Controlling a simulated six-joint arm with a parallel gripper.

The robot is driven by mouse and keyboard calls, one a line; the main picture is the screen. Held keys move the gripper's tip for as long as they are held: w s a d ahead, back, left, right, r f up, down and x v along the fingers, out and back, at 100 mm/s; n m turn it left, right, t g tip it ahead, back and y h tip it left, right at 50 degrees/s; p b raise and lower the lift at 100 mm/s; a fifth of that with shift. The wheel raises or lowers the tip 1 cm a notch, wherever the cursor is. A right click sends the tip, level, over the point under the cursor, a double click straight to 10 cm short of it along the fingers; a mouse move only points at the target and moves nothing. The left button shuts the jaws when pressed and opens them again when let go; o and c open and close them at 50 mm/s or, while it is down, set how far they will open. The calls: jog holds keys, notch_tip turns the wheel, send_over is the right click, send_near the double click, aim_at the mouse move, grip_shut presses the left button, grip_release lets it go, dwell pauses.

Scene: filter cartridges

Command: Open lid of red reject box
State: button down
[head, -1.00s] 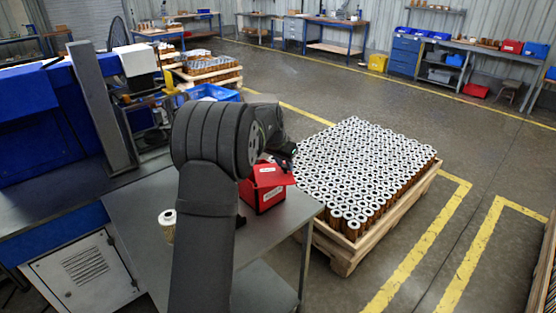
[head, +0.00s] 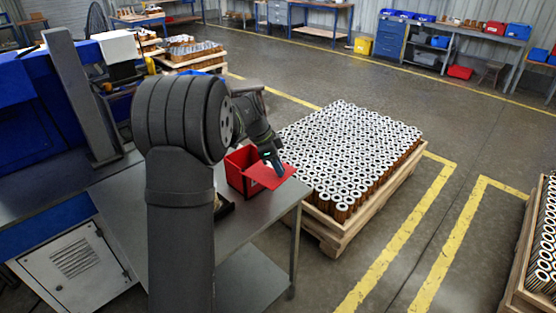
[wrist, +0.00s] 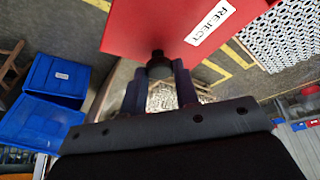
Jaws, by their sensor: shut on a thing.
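The red reject box (head: 237,170) stands on the grey table, and its dark interior shows from above. Its red lid (head: 270,177) is swung out to the right side of the box, tilted outward. In the wrist view the lid (wrist: 165,22) fills the top, with a white REJECT label. My gripper (head: 273,161) is at the lid. In the wrist view my gripper (wrist: 160,86) has its fingers shut on the lid's dark knob (wrist: 158,66). My arm hides part of the table and some of the box's surroundings.
The grey table (head: 262,212) has a dark holder (head: 224,210) partly hidden behind my arm. A wooden pallet (head: 335,233) packed with filter cartridges stands close to the right of the table. Blue bins (wrist: 55,75) show left in the wrist view.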

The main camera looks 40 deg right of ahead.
jog(key=shift+s+a+m+y, duration=0.15)
jog(key=shift+s+a+m, duration=0.05)
jog(key=shift+a+m, duration=0.25)
jog(key=shift+s+a+m+y, duration=0.15)
jog(key=shift+a+m, duration=0.3)
jog(key=shift+g, duration=0.3)
jog(key=c, duration=1.1)
grip_release()
jog(key=shift+r, duration=0.1)
jog(key=v, duration=1.7)
jog(key=shift+r, duration=0.1)
